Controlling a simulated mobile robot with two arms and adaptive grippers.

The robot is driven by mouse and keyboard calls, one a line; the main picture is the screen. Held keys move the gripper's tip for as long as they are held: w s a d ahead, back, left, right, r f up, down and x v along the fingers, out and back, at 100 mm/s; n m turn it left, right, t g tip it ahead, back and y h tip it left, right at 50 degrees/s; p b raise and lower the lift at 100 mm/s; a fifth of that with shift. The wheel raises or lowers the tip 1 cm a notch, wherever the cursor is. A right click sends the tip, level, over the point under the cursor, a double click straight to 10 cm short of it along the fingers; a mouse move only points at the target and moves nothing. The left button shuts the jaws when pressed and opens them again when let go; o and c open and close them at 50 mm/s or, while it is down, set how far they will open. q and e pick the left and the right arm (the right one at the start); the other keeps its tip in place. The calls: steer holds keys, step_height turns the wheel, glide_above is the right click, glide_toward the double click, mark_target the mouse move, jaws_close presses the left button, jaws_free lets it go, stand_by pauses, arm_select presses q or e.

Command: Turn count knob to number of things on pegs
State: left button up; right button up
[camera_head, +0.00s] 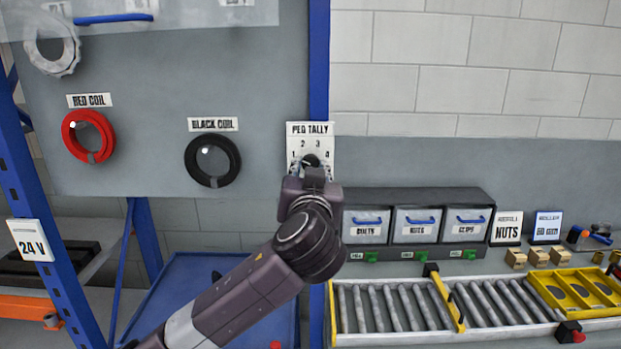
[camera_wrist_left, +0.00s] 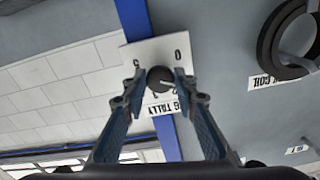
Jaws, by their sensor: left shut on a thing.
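The count knob is a dark round knob (camera_wrist_left: 160,79) on the white PEG TALLY plate (camera_head: 311,132). My left gripper (camera_wrist_left: 158,84) is shut on the knob, a finger on each side; in the head view the gripper (camera_head: 311,168) covers the plate's lower part. I cannot tell where the knob points. A red coil (camera_head: 68,133), a black coil (camera_head: 191,168) and a pale coil (camera_head: 68,65) hang on pegs on the grey board. My right gripper is not in view.
A blue post (camera_head: 319,60) stands behind the plate. At right are drawers (camera_head: 366,226) for bolts, nuts and clips, and a roller conveyor (camera_head: 400,308) with a yellow tray (camera_head: 580,290). A blue surface (camera_head: 180,290) lies below my left arm.

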arm_select(q)
steer(key=m+p, duration=0.1)
steer(key=m, duration=0.6)
steer(key=shift+r, duration=0.1)
steer(key=m+p, duration=0.3)
steer(key=m, duration=0.2)
steer(key=shift+r+m, duration=0.1)
steer(key=shift+m, duration=0.2)
steer(key=m+p, duration=0.2)
steer(key=m, duration=0.1)
steer(key=shift+m+p, duration=0.35)
steer(key=shift+m, duration=0.05)
steer(key=shift+m+p, duration=0.45)
steer(key=shift+m, duration=0.25)
steer(key=shift+f, duration=0.2)
